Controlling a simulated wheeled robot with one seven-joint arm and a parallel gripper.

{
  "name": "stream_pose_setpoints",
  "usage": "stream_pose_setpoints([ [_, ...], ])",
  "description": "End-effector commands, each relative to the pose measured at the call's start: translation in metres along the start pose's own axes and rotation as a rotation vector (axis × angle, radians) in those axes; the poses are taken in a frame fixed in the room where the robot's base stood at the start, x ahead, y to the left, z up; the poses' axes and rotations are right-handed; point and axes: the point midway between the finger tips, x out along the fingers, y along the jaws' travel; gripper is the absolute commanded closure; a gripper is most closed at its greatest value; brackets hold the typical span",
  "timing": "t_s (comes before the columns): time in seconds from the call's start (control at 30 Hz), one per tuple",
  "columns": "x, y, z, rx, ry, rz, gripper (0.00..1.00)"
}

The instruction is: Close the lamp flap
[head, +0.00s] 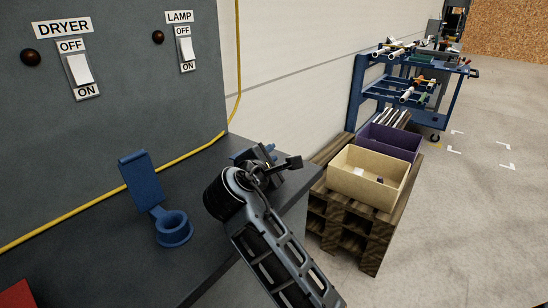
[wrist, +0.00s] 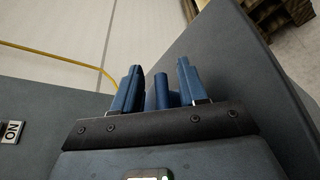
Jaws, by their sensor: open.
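A grey panel carries a switch labelled LAMP (head: 187,48) and one labelled DRYER (head: 80,70). Below them on the dark counter stands a blue ring-shaped holder (head: 173,228) with its blue flap (head: 143,180) raised, leaning back. I cannot tell which label it belongs to. My gripper (head: 255,153) is over the counter's right end, to the right of that holder. In the wrist view my gripper (wrist: 158,88) has its two blue fingers apart, with a narrow blue upright piece (wrist: 162,92) showing between them. It may be another flap; contact cannot be told. My gripper hides what lies beneath it.
A yellow cable (head: 110,190) runs along the back of the counter (head: 110,240) and up the wall. A pallet (head: 370,235) with cream (head: 365,180) and purple (head: 390,140) bins stands right of the counter. A blue cart (head: 405,85) is behind. Floor at right is clear.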

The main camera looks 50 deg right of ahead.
Motion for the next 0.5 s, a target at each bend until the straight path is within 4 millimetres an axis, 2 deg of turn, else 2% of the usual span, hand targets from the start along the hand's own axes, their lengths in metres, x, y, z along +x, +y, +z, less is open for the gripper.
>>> stream_pose_setpoints([
  [0.13, 0.0084, 0.0004, 0.0001, 0.001, 0.001, 0.001, 0.58],
  [0.37, 0.0094, 0.0001, -0.0001, 0.001, 0.001, 0.001, 0.58],
  [0.5, 0.0092, 0.0001, -0.0001, 0.001, 0.001, 0.001, 0.68],
])
